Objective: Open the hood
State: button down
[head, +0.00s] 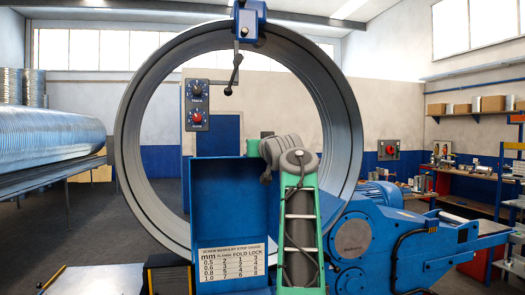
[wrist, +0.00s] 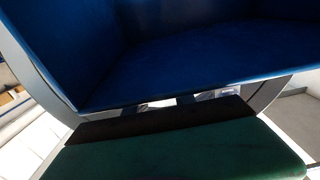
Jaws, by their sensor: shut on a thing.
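The hood (head: 219,205) is a blue box-like cover in front of the lower part of the big grey ring, with a label on its front. In the wrist view, the blue hood (wrist: 190,50) fills the upper part, with its inner faces and lower edge close to the camera. My gripper (wrist: 185,101) shows only in part below that edge, behind a dark strip and green body; it is shut at the hood's edge. The fingertips are mostly hidden, so the exact grip point is unclear. In the head view my arm covers the gripper and the hood's right side.
The large grey ring (head: 127,150) stands around the hood. Blue machinery with a motor (head: 378,194) is at the right. A control panel with knobs (head: 197,105) hangs inside the ring. Spiral ducts (head: 45,130) lie on a rack at the left, with open floor before them.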

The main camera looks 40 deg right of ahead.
jog(key=shift+r, duration=0.2)
jog(key=c, duration=1.3)
grip_release()
jog(key=shift+o, duration=1.1)
jog(key=shift+f, duration=0.1)
jog(key=shift+s+a+f+b, duration=0.1)
jog(key=shift+s+f+b, duration=0.1)
jog(key=shift+b, duration=0.15)
jog(key=b+v, duration=0.3)
jog(key=v, duration=0.3)
jog(key=shift+s+a+r+b, duration=0.1)
jog(key=shift+s+b, duration=0.1)
jog(key=shift+b, duration=0.2)
jog(key=shift+s+a+r, duration=0.15)
jog(key=shift+s+a, duration=0.15)
jog(key=shift+s, duration=0.05)
